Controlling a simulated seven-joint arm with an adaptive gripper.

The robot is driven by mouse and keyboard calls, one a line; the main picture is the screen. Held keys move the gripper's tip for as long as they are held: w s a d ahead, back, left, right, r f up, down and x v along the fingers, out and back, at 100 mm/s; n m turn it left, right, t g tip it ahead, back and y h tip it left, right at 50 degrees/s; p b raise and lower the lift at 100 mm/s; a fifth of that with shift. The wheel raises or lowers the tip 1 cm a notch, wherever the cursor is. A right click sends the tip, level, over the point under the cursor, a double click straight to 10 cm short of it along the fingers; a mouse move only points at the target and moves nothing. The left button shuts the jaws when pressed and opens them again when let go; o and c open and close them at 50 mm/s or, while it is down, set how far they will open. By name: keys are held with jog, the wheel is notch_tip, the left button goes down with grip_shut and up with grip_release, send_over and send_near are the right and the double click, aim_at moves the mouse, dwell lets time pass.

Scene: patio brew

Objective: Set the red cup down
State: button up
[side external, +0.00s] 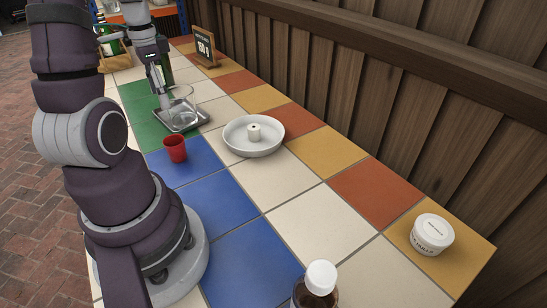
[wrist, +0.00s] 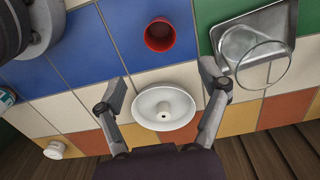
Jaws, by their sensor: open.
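The red cup (side external: 175,149) stands upright on a blue tile of the table, with nothing touching it. In the wrist view the cup (wrist: 160,35) shows from above, its open mouth dark inside. My gripper (side external: 160,88) is up beyond the cup in the side view, in front of the clear glass. In the wrist view my gripper (wrist: 163,88) has its two fingers spread wide with nothing held between them. The cup lies past the fingertips, apart from them.
A white dish (side external: 236,146) holding a small white cylinder (side external: 254,130) stands right of the cup. A clear glass (side external: 182,98) is on a metal tray (side external: 204,117) behind. A white tub (side external: 432,236), a white-capped bottle (side external: 321,277) and a small sign (side external: 204,47) also stand there. Tiles between are bare.

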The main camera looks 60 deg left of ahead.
jog(key=w+d+r+t, duration=0.2)
jog(key=w+d+r, duration=0.35)
jog(key=d, duration=0.35)
jog(key=d+r+t, duration=0.1)
jog(key=d+t, duration=0.2)
jog(key=d, duration=1)
jog(key=shift+r+t, duration=0.15)
jog(key=shift+t, duration=0.15)
